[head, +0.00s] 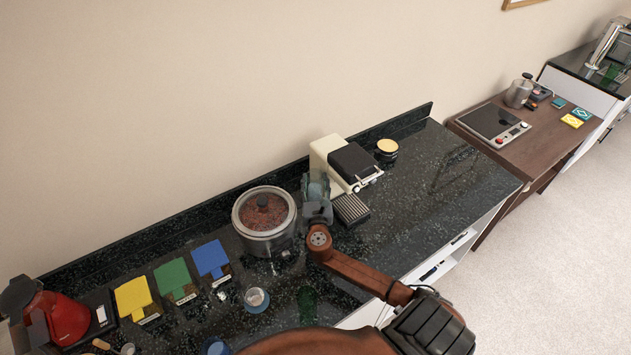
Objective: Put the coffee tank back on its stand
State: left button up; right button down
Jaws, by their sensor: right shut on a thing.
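My right gripper (317,205) reaches over the dark counter from the lower right. It is shut on a bluish-grey, see-through object that looks like the coffee tank (316,184). The gripper partly hides the tank, and I cannot tell if its base touches anything. The tank is just left of a cream and black coffee machine (326,150), which looks like its stand. A ribbed drip tray (350,209) lies in front of the machine. My left gripper is not in view.
A round pot (263,240) with a glass lid stands close left of the gripper. Blue (211,260), green (175,278) and yellow (133,297) cards lie farther left, near a red kettle (69,320). A jar (386,150) stands right of the machine. The counter's right part (450,185) is clear.

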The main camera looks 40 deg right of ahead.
jog(key=shift+f, duration=0.15)
jog(key=c, duration=1.4)
grip_release()
jog(key=v, duration=0.7)
jog(key=shift+s+a+b, duration=0.15)
jog(key=shift+a+b, duration=0.05)
jog(key=shift+b, duration=0.15)
